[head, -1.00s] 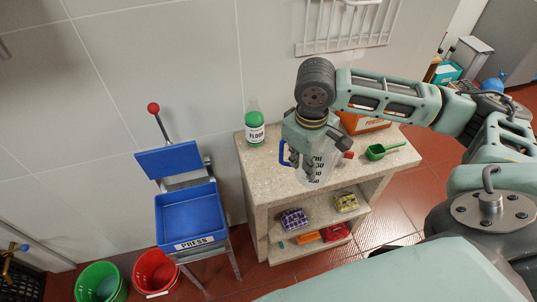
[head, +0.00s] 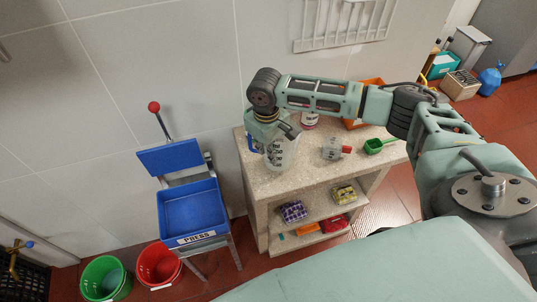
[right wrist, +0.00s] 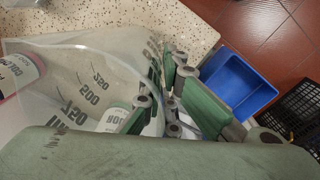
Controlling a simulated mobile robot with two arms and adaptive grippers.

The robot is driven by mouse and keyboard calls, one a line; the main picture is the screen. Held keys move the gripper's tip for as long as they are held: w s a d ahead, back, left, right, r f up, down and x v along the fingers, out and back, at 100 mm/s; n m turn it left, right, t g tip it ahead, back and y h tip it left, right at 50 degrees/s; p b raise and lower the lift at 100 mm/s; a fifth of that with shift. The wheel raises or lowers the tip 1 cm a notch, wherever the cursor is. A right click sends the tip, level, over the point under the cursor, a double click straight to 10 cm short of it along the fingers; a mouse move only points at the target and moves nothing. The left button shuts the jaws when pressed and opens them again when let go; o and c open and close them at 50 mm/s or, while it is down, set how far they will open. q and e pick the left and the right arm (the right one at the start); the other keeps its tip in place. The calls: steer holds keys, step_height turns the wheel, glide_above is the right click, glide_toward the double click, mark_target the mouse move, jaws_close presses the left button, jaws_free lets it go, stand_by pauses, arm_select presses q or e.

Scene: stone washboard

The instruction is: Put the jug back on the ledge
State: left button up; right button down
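Whether the jug's base touches the stone is unclear. In the right wrist view the jug (right wrist: 85,62) fills the left side, close against the gripper's fingers (right wrist: 168,105). The green flour bottle is hidden behind my gripper in the head view. My left gripper is not in view.
A grey item with a red end (head: 333,148), a green scoop (head: 374,146), a red-and-white container (head: 309,121) and an orange box (head: 365,118) are on the stone top. Packets lie on the shelves below. A blue press (head: 190,212) stands at the left.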

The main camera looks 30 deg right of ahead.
step_height(320, 180, down, 2)
steer(key=shift+f, duration=0.35)
steer(key=c, duration=2.5)
jaws_free()
steer(key=shift+f, duration=0.1)
steer(key=shift+c, duration=0.2)
steer(key=o, duration=0.6)
steer(key=shift+c, duration=0.2)
step_height(320, 180, up, 12)
steer(key=b, duration=0.2)
steer(key=shift+a+r, duration=0.2)
